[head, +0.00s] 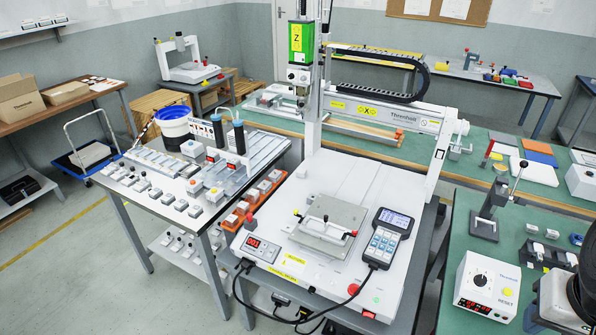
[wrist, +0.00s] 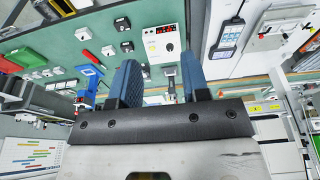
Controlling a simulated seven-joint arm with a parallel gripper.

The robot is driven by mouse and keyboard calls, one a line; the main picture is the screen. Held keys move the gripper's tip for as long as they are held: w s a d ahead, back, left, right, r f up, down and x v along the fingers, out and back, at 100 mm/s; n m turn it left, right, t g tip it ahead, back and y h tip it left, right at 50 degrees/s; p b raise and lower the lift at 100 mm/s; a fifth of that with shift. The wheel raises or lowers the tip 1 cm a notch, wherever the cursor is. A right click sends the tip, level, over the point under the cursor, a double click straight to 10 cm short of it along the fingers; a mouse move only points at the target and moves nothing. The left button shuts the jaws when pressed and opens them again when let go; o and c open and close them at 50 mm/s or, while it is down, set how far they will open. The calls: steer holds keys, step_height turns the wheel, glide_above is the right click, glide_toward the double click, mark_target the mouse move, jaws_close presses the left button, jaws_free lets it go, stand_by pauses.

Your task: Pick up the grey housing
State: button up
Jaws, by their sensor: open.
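Several small grey housings (head: 168,198) stand in loose rows on the left table, and I cannot tell which one the task means. More grey-white blocks sit in a row of orange holders (head: 250,195) beside the gantry machine. A grey part (head: 546,256) lies on the right green bench. In the wrist view small pale grey blocks (wrist: 46,73) show on the green surface at upper left, small and hard to make out. My gripper (wrist: 160,75) shows two blue fingers, apart with nothing between them. It is clear of all these parts.
The gantry machine (head: 345,190) stands in the middle with a grey fixture plate (head: 328,225) and a handheld pendant (head: 385,235). A white control box (head: 487,285) and a lever press (head: 492,210) stand on the right bench. Bare green bench lies between them.

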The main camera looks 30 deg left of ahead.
steer(key=o, duration=0.9)
steer(key=shift+o, duration=0.2)
